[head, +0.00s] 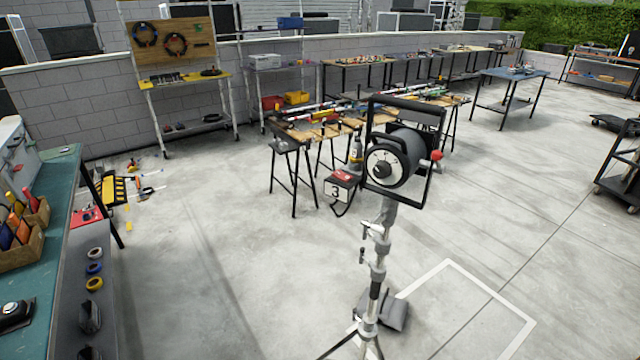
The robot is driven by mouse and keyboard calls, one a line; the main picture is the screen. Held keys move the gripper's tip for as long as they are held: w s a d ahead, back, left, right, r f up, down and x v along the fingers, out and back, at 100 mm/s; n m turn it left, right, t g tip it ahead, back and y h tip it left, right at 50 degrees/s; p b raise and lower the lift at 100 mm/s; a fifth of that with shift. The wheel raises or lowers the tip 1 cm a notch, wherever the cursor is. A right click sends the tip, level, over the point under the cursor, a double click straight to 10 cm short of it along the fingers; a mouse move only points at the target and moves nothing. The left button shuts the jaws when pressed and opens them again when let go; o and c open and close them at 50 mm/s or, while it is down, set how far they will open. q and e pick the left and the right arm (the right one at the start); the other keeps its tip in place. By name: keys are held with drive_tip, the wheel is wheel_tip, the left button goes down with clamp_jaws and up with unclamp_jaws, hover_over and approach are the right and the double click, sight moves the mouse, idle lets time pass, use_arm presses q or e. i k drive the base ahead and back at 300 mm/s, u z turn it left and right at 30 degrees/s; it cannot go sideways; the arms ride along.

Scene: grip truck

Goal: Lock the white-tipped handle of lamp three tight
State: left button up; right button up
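Lamp three is a dark round lamp head (398,160) in a square black yoke, on top of a silver stand (378,270). A red knob (436,155) sits on the right side of the yoke. Small clamp handles stick out to the left of the stand, an upper one (365,226) with a pale end and a lower one (362,255). They are too small to tell how tight they are or which has the white tip for certain. Neither of my grippers is in view.
A dark sandbag (385,309) lies at the stand's legs. A green-topped bench (50,210) with tape rolls stands at the left. Tool tables (325,130) stand behind the lamp. A cart (622,165) stands at the far right. The floor on both sides of the stand is clear.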

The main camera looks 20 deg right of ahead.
sight(378, 219)
drive_tip(key=u, duration=1.25)
drive_tip(key=k, duration=0.4)
drive_tip(key=z, duration=3.15)
